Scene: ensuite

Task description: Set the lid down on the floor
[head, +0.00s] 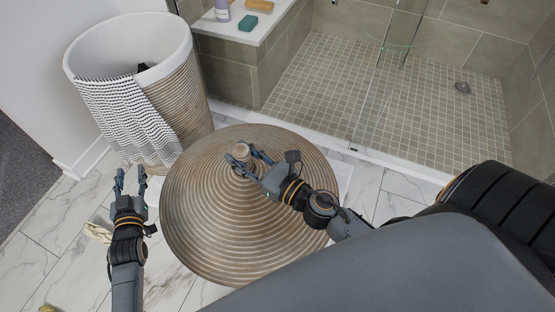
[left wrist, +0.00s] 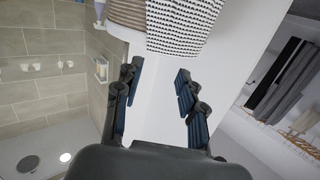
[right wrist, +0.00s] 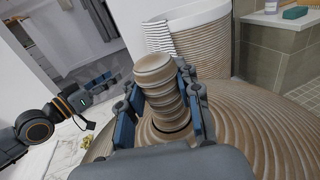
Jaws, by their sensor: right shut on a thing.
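The round, ribbed brown lid (head: 200,235) fills the middle of the head view, above the marble floor (head: 60,265); I cannot tell its exact height. My right gripper (head: 249,160) is shut on the lid's knob, which stands between the fingers in the right wrist view (right wrist: 158,85). The lid's ribbed top spreads below and around the knob there. My left gripper (head: 131,181) is open and empty, left of the lid and in front of the basket. Its spread fingers also show in the left wrist view (left wrist: 158,100).
The open ribbed hamper (head: 185,100) stands behind the lid, a striped towel (head: 125,115) over its rim. The shower's raised edge (head: 390,165) and glass are to the right. A bench (head: 245,25) holds a bottle and soap.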

